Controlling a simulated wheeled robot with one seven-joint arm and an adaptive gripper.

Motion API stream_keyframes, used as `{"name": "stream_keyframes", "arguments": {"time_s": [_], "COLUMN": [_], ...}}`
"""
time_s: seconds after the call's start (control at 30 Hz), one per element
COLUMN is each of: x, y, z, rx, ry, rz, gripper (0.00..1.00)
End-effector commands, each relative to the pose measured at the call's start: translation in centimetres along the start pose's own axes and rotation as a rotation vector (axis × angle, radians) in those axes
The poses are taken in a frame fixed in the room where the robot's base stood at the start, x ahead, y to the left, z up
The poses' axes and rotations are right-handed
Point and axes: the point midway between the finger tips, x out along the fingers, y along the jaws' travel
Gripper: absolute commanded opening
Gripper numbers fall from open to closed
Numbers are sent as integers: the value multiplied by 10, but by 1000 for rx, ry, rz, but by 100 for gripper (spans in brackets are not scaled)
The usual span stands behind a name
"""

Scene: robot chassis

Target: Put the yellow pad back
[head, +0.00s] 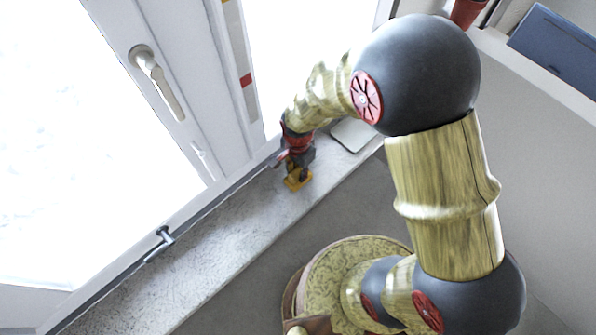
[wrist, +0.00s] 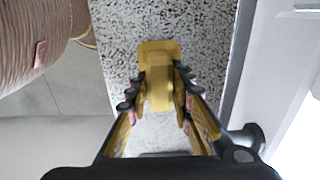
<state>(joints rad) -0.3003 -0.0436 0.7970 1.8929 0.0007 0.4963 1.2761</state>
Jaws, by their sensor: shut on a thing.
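The yellow pad (wrist: 158,50) is between the fingers of my gripper (wrist: 159,82) in the wrist view, with a raised middle part that the fingertips close on from both sides. In the head view the yellow pad (head: 297,183) is at or just above the speckled window sill, below my gripper (head: 297,170). I cannot tell whether the pad touches the sill. My gripper is shut on it, and the fingers hide part of its sides.
The grey speckled sill (head: 215,222) runs diagonally along the window frame and is mostly bare. A window handle (head: 157,80) and a metal latch (head: 160,243) stand out from the frame. A pale flat object (head: 357,133) lies on the sill behind my gripper. A dark blue object (head: 556,47) is at the upper right.

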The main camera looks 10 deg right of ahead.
Motion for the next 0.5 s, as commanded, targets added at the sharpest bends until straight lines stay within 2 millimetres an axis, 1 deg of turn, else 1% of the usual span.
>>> {"name": "stream_keyframes", "arguments": {"time_s": [0.07, 0.27, 0.4, 0.43, 0.5], "x": [4, 4, 8, 7, 7], "y": [-1, 0, 0, 0, 0], "z": [0, 0, 0, 0, 0], "rx": [0, 0, 0, 0, 0], "ry": [0, 0, 0, 0, 0], "rz": [-1, -1, -1, -1, -1], "gripper": [0, 0, 0, 23, 27]}}
